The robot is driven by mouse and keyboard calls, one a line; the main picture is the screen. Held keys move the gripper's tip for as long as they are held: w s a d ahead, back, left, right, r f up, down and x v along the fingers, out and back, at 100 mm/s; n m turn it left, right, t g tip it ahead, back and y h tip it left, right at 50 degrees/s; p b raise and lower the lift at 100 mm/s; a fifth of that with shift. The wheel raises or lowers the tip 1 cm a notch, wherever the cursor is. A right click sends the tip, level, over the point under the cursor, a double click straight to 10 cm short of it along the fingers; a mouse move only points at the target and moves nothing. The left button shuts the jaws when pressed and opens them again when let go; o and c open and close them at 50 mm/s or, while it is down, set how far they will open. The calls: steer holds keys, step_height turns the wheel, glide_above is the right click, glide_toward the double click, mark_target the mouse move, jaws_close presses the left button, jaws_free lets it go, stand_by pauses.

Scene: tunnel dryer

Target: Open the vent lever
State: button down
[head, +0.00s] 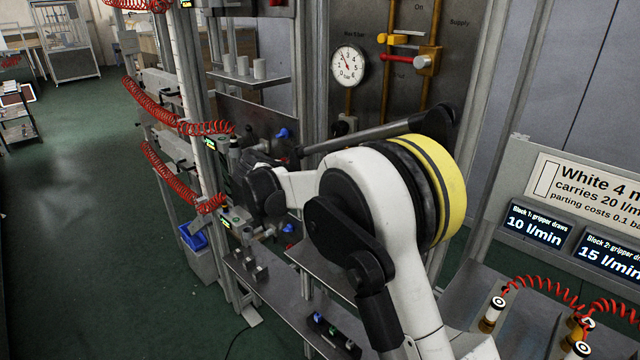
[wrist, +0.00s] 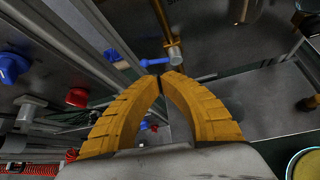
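A small blue lever (wrist: 154,62) on a grey metal valve body (wrist: 174,54) shows in the wrist view, just beyond my fingertips. No label on it can be read, so I cannot tell for sure that it is the vent lever. My gripper (wrist: 160,79) has two curved yellow fingers with their tips together or nearly so. I see nothing held between them. The lever looks apart from the tips, though the depth is hard to judge. In the head view my arm reaches toward the frame and hides the gripper and that lever.
A blue knob (wrist: 12,67) and a red knob (wrist: 77,97) stand left in the wrist view, beside metal posts. In the head view, a pressure gauge (head: 348,66) and a red-handled valve (head: 398,59) sit on the back panel. Red coiled hoses (head: 150,108) hang at left; green floor there is open.

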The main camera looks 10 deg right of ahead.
steer(key=p+v, duration=0.1)
steer(key=v, duration=0.5)
steer(key=shift+s+r, duration=0.3)
steer(key=shift+s, duration=0.05)
steer(key=shift+a, duration=0.1)
